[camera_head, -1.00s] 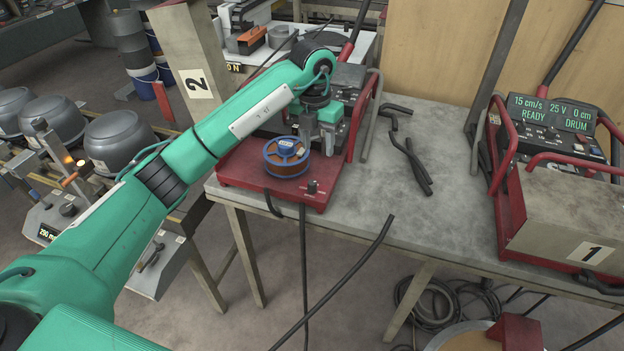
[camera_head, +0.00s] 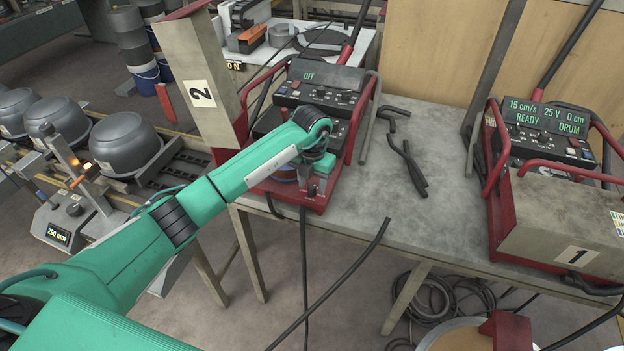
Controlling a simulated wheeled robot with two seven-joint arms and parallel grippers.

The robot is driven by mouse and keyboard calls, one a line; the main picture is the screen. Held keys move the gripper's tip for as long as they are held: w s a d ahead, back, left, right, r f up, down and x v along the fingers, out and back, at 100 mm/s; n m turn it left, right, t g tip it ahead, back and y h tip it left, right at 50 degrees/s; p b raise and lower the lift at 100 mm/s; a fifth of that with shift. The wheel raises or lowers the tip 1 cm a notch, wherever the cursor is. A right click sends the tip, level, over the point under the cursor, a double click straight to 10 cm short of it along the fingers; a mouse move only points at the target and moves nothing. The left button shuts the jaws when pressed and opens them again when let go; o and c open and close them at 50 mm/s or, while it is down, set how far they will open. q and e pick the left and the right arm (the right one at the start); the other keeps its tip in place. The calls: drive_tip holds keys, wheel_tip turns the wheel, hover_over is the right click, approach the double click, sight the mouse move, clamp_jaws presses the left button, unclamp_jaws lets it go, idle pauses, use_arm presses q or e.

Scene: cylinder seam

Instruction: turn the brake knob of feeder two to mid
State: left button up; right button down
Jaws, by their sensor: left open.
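Feeder two (camera_head: 316,206) is a red-framed machine at the left end of the grey table, with its cover marked 2 (camera_head: 202,93) standing open. Its panel display (camera_head: 326,75) reads OFF. My left arm comes in from the left, and my left gripper (camera_head: 316,190) is low over the front right of the feeder's red base. The gripper is open. The small brake knob at the front of the base is hidden behind the gripper, so its setting and any contact cannot be told. The wire spool is mostly hidden behind my arm. My right gripper is not in view.
Feeder one (camera_head: 560,215), marked 1, stands at the table's right with its display reading READY. Grey pots (camera_head: 125,145) stand at the left. A black cable hangs before the table.

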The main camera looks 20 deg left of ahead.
use_arm(q)
drive_tip(key=shift+f, duration=0.3)
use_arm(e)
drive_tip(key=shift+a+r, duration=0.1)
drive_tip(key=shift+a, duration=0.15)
use_arm(q)
clamp_jaws()
